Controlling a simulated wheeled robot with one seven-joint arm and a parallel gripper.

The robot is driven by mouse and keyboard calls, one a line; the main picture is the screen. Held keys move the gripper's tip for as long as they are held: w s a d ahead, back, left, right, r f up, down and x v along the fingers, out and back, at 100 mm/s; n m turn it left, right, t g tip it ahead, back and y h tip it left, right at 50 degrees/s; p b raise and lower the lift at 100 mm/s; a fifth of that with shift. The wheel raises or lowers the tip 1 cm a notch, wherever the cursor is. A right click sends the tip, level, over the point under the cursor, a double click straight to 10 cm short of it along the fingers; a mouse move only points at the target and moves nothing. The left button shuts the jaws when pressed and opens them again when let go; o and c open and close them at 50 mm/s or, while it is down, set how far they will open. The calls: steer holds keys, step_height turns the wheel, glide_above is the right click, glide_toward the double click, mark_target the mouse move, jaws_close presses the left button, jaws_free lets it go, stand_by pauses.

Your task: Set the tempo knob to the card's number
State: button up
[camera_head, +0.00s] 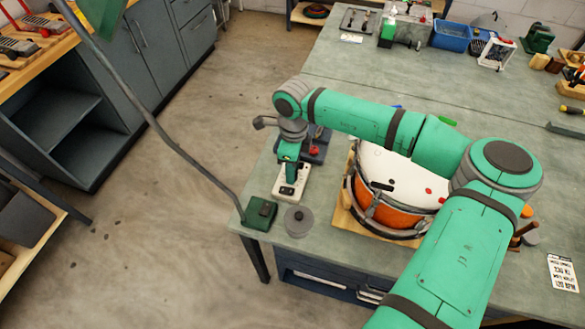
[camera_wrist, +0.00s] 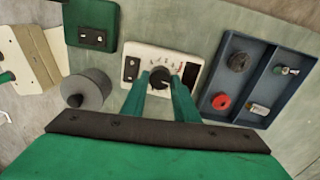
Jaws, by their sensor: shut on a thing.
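The tempo box (camera_wrist: 152,56) is a pale unit with a dark display and a dial; it also shows in the head view (camera_head: 292,188) near the bench's left edge. Its black tempo knob (camera_wrist: 160,77) sits between the fingertips of my gripper (camera_wrist: 161,82), which is shut on it from above. The printed dial marks are too small to read. In the head view my gripper (camera_head: 288,168) comes down onto the box and hides the knob. A white printed card (camera_head: 563,272) lies at the bench's right front; its number cannot be read surely.
A dark blue tray (camera_wrist: 268,110) with a red knob and small parts lies right of the box. A grey cylinder (camera_wrist: 86,90) and a green box (camera_wrist: 91,22) are to its left. An orange drum (camera_head: 384,203) stands close to the right, under my arm.

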steer(key=shift+d+m, duration=0.3)
steer(key=shift+m, duration=0.8)
steer(key=shift+a+m, duration=0.1)
steer(key=shift+m, duration=0.5)
steer(key=shift+s, duration=0.1)
steer(key=o, duration=0.8)
steer(key=shift+a, duration=0.1)
steer(key=r, duration=1.1)
steer(key=shift+w, duration=0.25)
